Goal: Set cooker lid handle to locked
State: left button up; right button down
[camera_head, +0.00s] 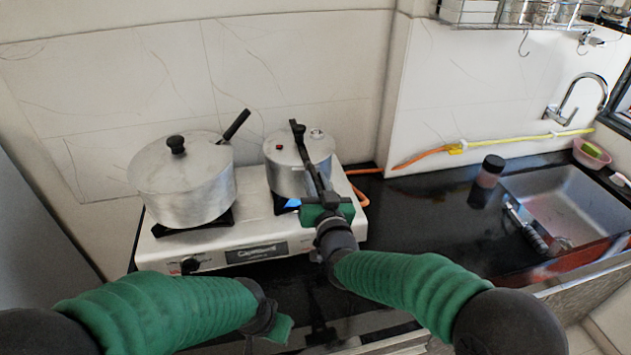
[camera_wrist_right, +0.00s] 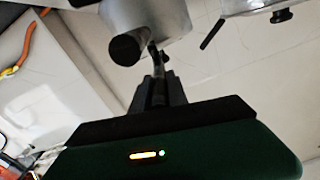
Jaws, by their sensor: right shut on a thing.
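The silver pressure cooker (camera_head: 284,182) stands on the right burner of the white stove. Its lid (camera_head: 280,146) has a long black lid handle (camera_head: 304,152) that runs across it toward my right gripper. My right gripper (camera_head: 323,194) is at the near end of this handle and shut on it; the fingers partly hide the grip. In the right wrist view, the fingers (camera_wrist_right: 158,82) are close together on a thin dark part, beside a thick round black handle end (camera_wrist_right: 125,49) below the silver cooker body (camera_wrist_right: 168,16). My left gripper (camera_head: 268,325) is low in the head view, away from the cooker, its fingers unclear.
A large lidded silver pot (camera_head: 185,194) with a black handle stands on the left burner of the stove (camera_head: 180,252). A dark jar (camera_head: 489,172) stands beside the sink (camera_head: 565,195). The black counter (camera_head: 425,215) is mostly clear.

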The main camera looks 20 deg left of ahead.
dwell(0.6)
jog(key=c, duration=1.3)
grip_release()
jog(key=shift+d, duration=0.1)
jog(key=b+v, duration=0.2)
jog(key=v, duration=1.4)
jog(key=shift+s+d, duration=0.15)
jog(key=shift+s, duration=0.1)
jog(key=shift+f, duration=0.1)
